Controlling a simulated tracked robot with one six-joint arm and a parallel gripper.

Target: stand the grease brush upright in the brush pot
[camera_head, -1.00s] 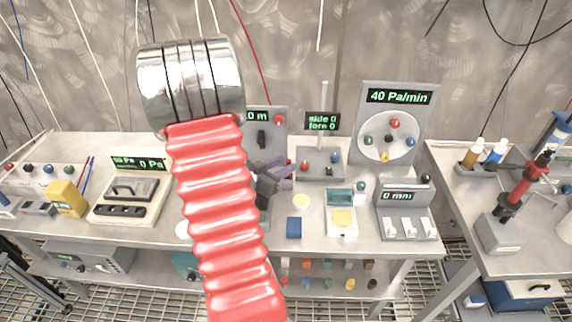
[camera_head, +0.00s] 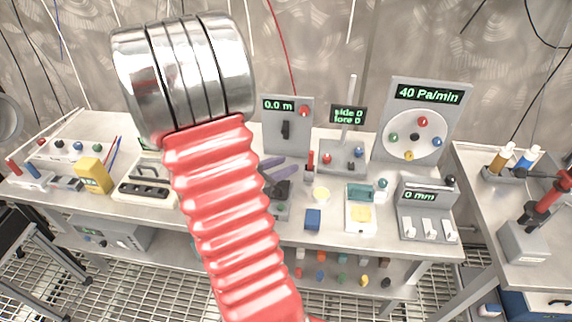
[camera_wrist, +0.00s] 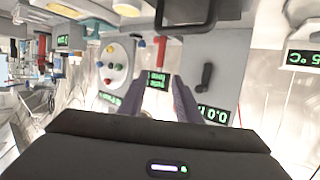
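My gripper (camera_head: 284,166) is above the middle bench, its two purple-grey fingers apart with nothing between them. In the wrist view, which is upside down, the open fingers (camera_wrist: 158,92) point toward the panels at the back. A small red upright piece (camera_head: 310,158) on a grey base stands just right of my fingertips. A red piece also shows in the wrist view (camera_wrist: 160,46) beyond the fingers. It is too small to tell whether this is the grease brush or part of the brush pot. No other brush or pot can be made out for certain.
Behind my gripper stand a lever panel (camera_head: 287,128), a side/fore display (camera_head: 348,114) and a dial panel (camera_head: 420,122). A blue block (camera_head: 313,219), a yellow disc (camera_head: 321,195) and a switch box (camera_head: 427,212) are nearby. My red arm hides part of the left bench.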

